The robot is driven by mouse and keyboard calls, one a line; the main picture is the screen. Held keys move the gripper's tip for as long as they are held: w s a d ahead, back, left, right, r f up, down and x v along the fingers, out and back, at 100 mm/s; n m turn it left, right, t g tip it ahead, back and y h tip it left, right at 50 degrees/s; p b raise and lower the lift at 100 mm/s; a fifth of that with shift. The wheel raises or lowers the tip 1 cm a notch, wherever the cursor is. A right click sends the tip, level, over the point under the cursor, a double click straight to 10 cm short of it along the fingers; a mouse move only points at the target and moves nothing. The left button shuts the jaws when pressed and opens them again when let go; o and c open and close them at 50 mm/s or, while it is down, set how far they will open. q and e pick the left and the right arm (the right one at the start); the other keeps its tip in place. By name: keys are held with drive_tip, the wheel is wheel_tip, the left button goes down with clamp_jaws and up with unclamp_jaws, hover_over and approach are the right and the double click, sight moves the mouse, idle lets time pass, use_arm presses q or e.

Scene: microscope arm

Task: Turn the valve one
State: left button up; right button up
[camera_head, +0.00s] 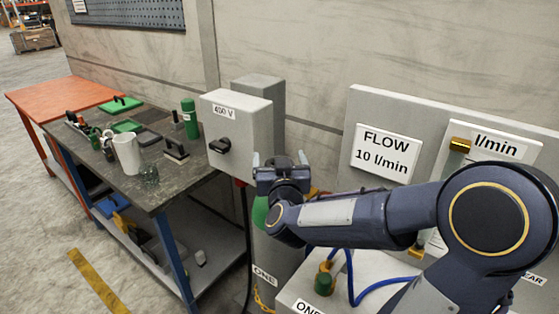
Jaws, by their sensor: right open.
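A label reading ONE (264,275) is on a grey bottle-like body below my right gripper. A green part (260,211) shows at the top of that body, partly hidden behind my right wrist. A red bit shows near it, and I cannot tell whether it is a valve handle. My right gripper (280,162) is open and empty, its fingers pointing away above the green part. A second ONE label (307,307) is at the bottom edge, near a green knob with a brass fitting (324,281). My left gripper is not in view.
A blue hose (378,289) runs below my arm. A cluttered workbench (165,195) is left.

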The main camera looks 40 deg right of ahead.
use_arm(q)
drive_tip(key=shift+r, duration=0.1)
use_arm(e)
drive_tip(key=v, duration=0.7)
drive_tip(key=shift+s+a, duration=0.2)
drive_tip(key=shift+s, duration=0.1)
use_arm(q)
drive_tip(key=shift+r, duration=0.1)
use_arm(e)
drive_tip(key=shift+w, duration=0.1)
